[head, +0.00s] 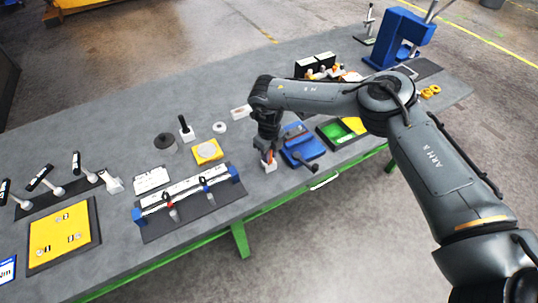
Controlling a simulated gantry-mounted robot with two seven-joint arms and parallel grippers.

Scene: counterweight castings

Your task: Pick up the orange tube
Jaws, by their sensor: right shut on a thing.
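The orange tube (270,157) shows as a small orange piece at my right gripper, near the front edge of the grey table. My right gripper (267,151) points down and is shut on the tube. Most of the tube is hidden by the gripper. A small white holder (268,167) is directly below; I cannot tell whether the tube's lower end is inside it. My left gripper is not in view.
A blue vise-like fixture (302,147) stands close to the right of my gripper. To the left are a yellow block (207,151), a dark cylinder (165,142) and a rail fixture (185,192). The back left table is clear.

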